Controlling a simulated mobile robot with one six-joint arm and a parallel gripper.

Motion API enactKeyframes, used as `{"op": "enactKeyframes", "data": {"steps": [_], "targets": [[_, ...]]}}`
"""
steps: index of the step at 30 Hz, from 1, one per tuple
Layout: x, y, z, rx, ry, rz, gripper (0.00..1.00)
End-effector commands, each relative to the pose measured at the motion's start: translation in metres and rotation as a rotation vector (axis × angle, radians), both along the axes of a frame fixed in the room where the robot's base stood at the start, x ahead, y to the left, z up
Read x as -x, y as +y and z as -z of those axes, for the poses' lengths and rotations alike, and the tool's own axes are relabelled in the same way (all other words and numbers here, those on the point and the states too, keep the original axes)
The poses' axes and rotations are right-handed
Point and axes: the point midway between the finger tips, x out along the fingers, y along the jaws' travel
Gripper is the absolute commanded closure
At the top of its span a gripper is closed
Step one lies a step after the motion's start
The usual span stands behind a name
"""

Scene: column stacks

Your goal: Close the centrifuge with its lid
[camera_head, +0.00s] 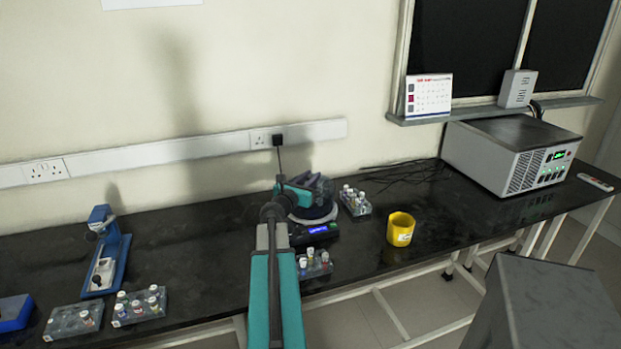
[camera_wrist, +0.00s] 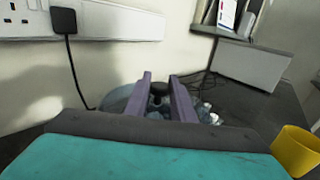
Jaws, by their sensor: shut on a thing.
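The centrifuge (camera_head: 318,229) stands on the black bench against the wall, with a dark round body and a lit blue display on its front. Its clear, bluish lid (camera_head: 322,184) is at the top of the centrifuge, partly hidden by my arm. The lid also shows in the wrist view (camera_wrist: 115,99), with a dark knob (camera_wrist: 159,88) between my fingers. My gripper (camera_wrist: 161,77) is shut on the lid by this knob. I cannot tell whether the lid touches the rim or hangs just above it.
Tube racks stand close to the right (camera_head: 356,203) and front (camera_head: 314,264) of the centrifuge. A yellow cup (camera_head: 400,229) is farther right, and a grey instrument box (camera_head: 512,155) stands beyond it. A black plug and cable (camera_head: 278,141) hang behind. The bench between centrifuge and blue stand (camera_head: 108,250) is clear.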

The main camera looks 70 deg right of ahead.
Motion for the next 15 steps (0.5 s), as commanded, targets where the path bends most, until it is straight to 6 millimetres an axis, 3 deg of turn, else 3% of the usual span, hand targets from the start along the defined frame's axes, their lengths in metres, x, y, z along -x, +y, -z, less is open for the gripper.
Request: {"op": "enactKeyframes", "data": {"steps": [15], "targets": [[0.0002,-0.0001,0.0109,0.0,0.0,0.0,1.0]]}}
